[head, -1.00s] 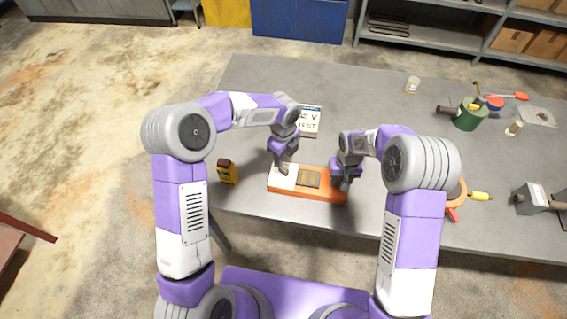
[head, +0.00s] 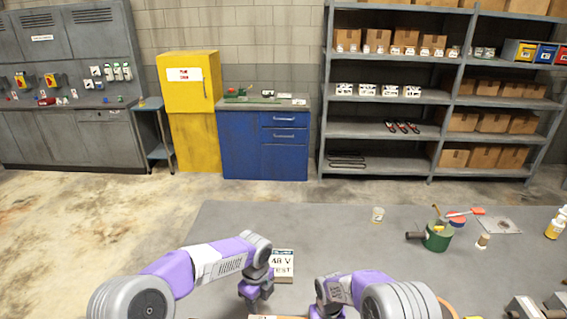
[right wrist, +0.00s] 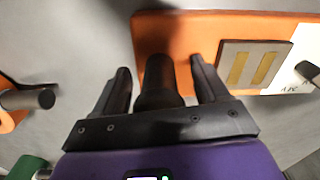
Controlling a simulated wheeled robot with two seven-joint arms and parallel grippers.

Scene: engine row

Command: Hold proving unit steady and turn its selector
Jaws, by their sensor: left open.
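The proving unit (right wrist: 200,25) is orange with a white panel and a plate with two brass strips. It fills the top right of the right wrist view; in the head view only a sliver of its top edge (head: 275,317) shows at the bottom. Its black selector knob (right wrist: 158,85) stands between the fingers of my right gripper (right wrist: 160,82), with gaps on both sides. In the head view my right gripper is mostly cut off by the bottom edge. My left gripper (head: 252,296) is open, pointing down near the unit's left part; its contact with the unit cannot be told.
A "48 V TEST" sign (head: 283,265) stands behind the unit on the grey table (head: 330,225). Cabinets and shelves (head: 400,97) line the back wall.

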